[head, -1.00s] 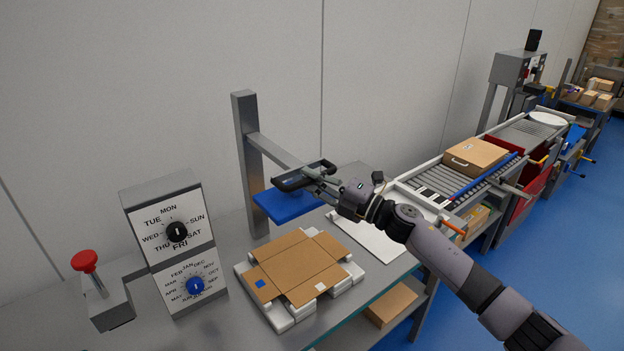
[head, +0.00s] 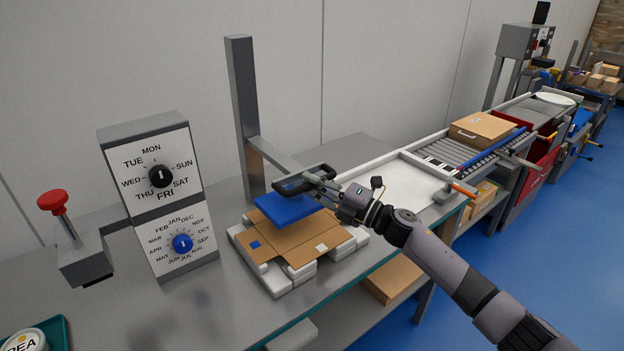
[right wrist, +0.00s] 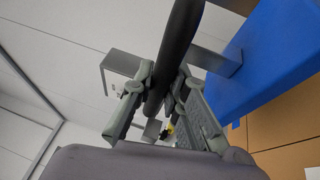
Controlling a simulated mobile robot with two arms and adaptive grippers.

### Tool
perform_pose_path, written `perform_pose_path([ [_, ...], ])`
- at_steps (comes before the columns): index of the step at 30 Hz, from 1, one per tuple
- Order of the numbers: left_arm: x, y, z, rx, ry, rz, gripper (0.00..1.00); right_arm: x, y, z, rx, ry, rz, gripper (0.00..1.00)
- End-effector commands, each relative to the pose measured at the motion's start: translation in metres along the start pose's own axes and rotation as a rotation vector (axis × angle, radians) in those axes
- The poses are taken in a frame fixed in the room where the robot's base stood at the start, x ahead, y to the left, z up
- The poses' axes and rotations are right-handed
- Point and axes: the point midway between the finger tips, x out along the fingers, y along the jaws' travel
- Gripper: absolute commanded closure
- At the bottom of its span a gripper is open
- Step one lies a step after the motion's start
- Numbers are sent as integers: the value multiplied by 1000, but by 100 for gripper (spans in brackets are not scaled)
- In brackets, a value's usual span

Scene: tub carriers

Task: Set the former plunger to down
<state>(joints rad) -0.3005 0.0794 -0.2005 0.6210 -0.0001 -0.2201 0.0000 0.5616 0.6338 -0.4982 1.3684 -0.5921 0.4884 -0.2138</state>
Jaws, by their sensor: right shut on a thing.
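The former plunger is a blue block (head: 288,208) on a grey crossbar (head: 272,156) that comes off an upright post (head: 243,100). A black handle (head: 292,185) sits above the block. My right gripper (head: 326,186) is shut on this handle, which also runs between the fingers in the right wrist view (right wrist: 178,50). The block is low over the flat brown cardboard blank (head: 290,245), covering its back part; I cannot tell whether they touch. The blank lies on white former blocks (head: 272,280). My left gripper is not in view.
A teal tray (head: 62,338) is at the lower left. A roller conveyor (head: 480,157) with a carton (head: 484,129) runs to the back right.

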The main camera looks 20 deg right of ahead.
Motion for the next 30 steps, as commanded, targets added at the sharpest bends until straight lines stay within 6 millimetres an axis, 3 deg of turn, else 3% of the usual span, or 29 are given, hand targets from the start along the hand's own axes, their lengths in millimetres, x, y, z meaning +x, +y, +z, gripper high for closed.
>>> perform_pose_path([
  [1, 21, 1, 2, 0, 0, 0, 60, -5, -25, -2, 5, 1, -4, 100],
  [9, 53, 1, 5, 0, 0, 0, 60, -11, -64, -5, 5, 1, -3, 100],
  [15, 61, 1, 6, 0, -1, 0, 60, -13, -74, -6, 4, 2, -2, 100],
  [27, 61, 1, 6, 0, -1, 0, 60, -13, -75, -6, 4, 2, -3, 100],
  [28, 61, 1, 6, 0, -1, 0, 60, -13, -75, -6, 4, 2, -3, 86],
  [30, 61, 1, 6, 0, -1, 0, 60, -13, -75, -6, 3, 2, -3, 81],
])
